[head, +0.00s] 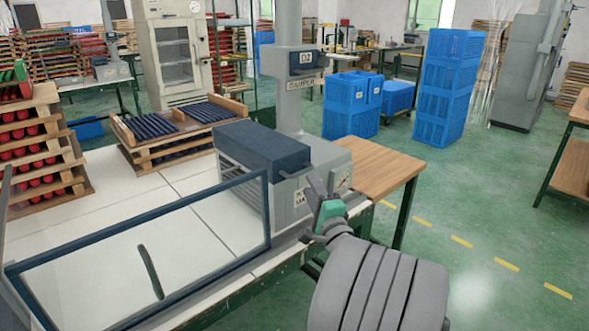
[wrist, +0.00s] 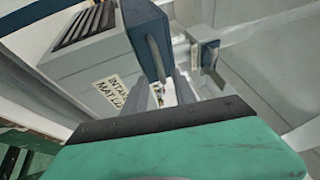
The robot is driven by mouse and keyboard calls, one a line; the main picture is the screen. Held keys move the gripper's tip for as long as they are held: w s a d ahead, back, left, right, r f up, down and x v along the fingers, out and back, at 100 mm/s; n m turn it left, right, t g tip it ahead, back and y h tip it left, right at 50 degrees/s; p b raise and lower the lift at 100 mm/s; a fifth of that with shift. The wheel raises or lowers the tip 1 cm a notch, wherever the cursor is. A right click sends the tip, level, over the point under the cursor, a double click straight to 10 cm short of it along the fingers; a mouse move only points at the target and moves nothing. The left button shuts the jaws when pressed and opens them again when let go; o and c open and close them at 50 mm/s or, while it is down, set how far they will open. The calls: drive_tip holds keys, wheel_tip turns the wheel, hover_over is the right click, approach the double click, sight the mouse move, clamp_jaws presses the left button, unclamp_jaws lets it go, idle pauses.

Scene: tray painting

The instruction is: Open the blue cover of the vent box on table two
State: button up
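The vent box (head: 242,190) is a grey box with slatted vents and a label, standing at the right end of the white table (head: 150,215). Its blue cover (head: 262,148) lies flat across the top. A grey bar handle (wrist: 155,58) sticks out from the cover's end facing me. My gripper (head: 322,188) is just off that end, to the right of the box. In the wrist view, its two fingers (wrist: 163,85) are apart, with the handle just beyond and between their tips. I cannot tell whether either finger touches it. Nothing is held.
A blue-framed glass panel (head: 268,215) with a dark handle rises in front of the table. A grey column (head: 289,100) labelled D2 and damper stands behind the box. A wooden side table (head: 385,165) is close behind my gripper. Green floor (head: 480,215) is open at right.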

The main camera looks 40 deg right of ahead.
sight(303, 172)
drive_tip(key=p+x, duration=0.1)
drive_tip(key=x, duration=0.6)
clamp_jaws()
idle(1.2)
